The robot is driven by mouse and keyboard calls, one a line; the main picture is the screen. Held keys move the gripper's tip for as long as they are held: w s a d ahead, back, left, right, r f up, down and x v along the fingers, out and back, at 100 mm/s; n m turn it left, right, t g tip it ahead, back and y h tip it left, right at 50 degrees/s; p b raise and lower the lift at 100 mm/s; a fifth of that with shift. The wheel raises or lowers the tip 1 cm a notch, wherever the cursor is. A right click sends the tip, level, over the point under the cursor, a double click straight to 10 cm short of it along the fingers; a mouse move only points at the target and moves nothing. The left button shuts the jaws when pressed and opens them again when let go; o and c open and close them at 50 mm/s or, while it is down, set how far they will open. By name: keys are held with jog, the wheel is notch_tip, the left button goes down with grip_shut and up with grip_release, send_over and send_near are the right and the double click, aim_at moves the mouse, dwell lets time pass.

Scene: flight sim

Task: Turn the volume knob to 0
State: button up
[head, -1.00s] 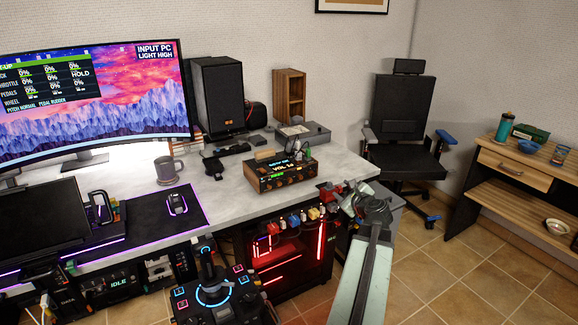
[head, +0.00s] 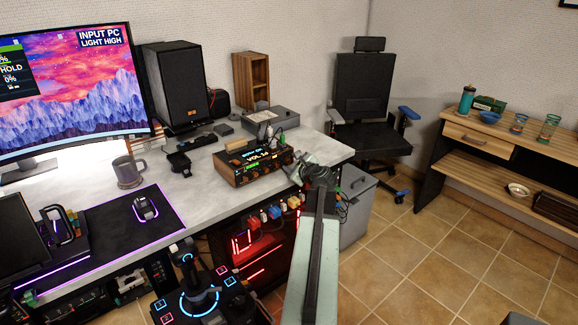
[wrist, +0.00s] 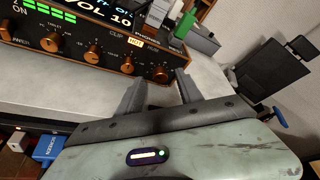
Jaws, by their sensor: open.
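The audio box (head: 252,168) has wooden edges, a black front and a lit display, and sits near the desk's front edge. In the wrist view its display (wrist: 95,12) reads about "VOL 10". Below it is a row of orange-ringed knobs, including a left knob (wrist: 48,42), a middle knob (wrist: 92,55) and a rightmost knob (wrist: 160,74). I cannot tell which is the volume knob. My gripper (wrist: 160,88) is open and empty. Its fingertips are just in front of the rightmost knob; contact is unclear. In the head view my gripper (head: 298,172) is at the box's right front.
Plugs (wrist: 180,22) stand on the box's top right. A grey case (head: 272,118) is behind it. A mug (head: 127,172) and mouse pad (head: 105,235) lie to the left. A glowing PC (head: 262,245) is below the desk, and a chair (head: 365,100) stands at the right.

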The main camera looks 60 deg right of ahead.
jog(key=shift+x, duration=0.9)
grip_shut()
